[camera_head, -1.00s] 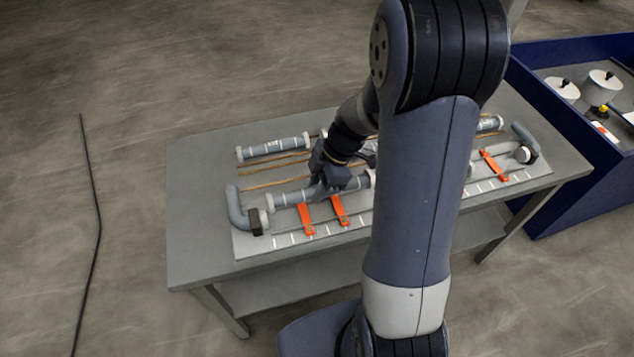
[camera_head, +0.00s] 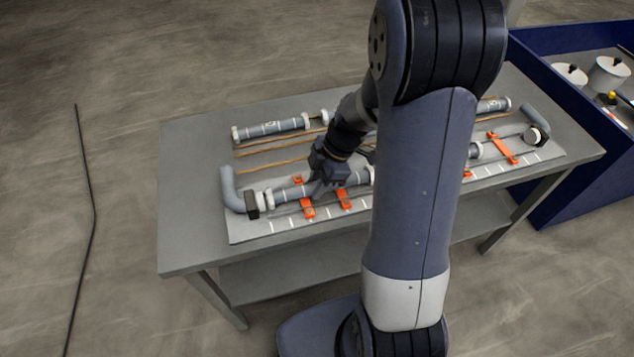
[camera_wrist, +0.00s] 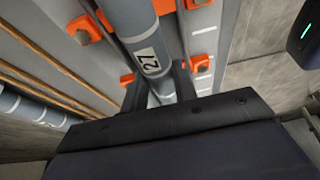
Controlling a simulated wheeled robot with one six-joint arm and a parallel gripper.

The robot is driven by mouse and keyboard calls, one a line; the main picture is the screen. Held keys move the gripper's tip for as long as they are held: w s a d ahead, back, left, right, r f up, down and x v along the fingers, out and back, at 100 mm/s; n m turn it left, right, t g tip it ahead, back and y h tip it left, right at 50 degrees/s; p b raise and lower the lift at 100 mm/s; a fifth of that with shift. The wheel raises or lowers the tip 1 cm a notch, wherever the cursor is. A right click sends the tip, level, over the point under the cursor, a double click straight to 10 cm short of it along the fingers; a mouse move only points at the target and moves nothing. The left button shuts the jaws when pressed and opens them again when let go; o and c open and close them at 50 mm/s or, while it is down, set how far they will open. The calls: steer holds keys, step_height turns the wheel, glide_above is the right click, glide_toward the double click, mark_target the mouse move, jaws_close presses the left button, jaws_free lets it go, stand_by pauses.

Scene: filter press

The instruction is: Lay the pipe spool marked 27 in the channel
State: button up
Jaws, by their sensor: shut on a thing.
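The grey pipe spool marked 27 (camera_wrist: 146,42) runs lengthwise through the wrist view, its white label facing up. My gripper (camera_wrist: 160,86) is shut on it, one dark finger on each side just below the label. In the head view the spool (camera_head: 287,192) lies level, in line with the channel on the board, its pale left flange close to the dark end of a grey elbow (camera_head: 230,190). Orange clips (camera_head: 307,208) show on both sides of the spool. I cannot tell whether it touches the channel floor. My arm hides its right part.
An orange clip (camera_head: 503,148) and a second elbow (camera_head: 533,117) are at the right. A blue-walled bin (camera_head: 560,95) stands beyond the table (camera_head: 190,220).

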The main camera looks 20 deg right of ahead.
steer(key=o, duration=1.1)
steer(key=v, duration=1)
steer(key=shift+d+r, duration=0.25)
steer(key=shift+r, duration=0.1)
steer(key=shift+f, duration=0.1)
steer(key=x, duration=1.1)
steer(key=shift+a, duration=0.15)
steer(key=shift+r+p, duration=0.75)
steer(key=shift+p, duration=0.1)
steer(key=shift+r+p, duration=0.65)
steer(key=shift+p, duration=0.25)
